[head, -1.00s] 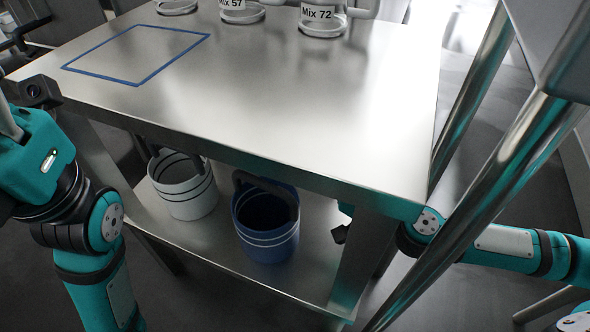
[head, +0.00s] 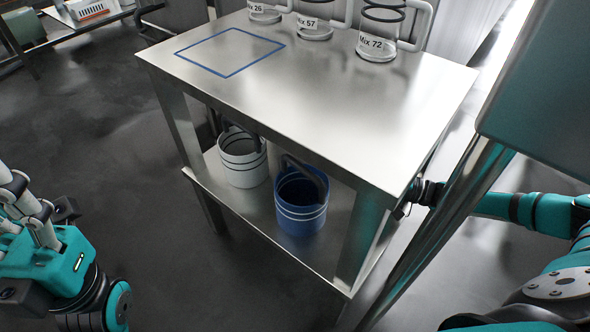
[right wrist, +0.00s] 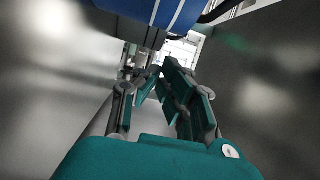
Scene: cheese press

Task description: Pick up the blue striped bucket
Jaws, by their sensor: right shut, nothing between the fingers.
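The blue striped bucket (head: 300,208), dark blue with white stripes and a dark handle, stands upright on the lower shelf (head: 262,222) of the steel table. Its blue striped side also shows at the top of the right wrist view (right wrist: 178,12). My right gripper (right wrist: 158,82) is shut and empty, apart from the bucket. In the head view its arm comes in from the right beside the table, with the gripper mostly hidden by the table leg and post. My left gripper (head: 24,202) is at the far left, clear of the table; its fingertips are not clear.
A white striped bucket (head: 243,166) stands left of the blue one on the shelf. The steel tabletop (head: 330,100) above carries a blue square outline and several labelled jars (head: 378,42). A table leg (head: 362,235) and slanted metal post (head: 440,225) stand at right. Floor is open at left.

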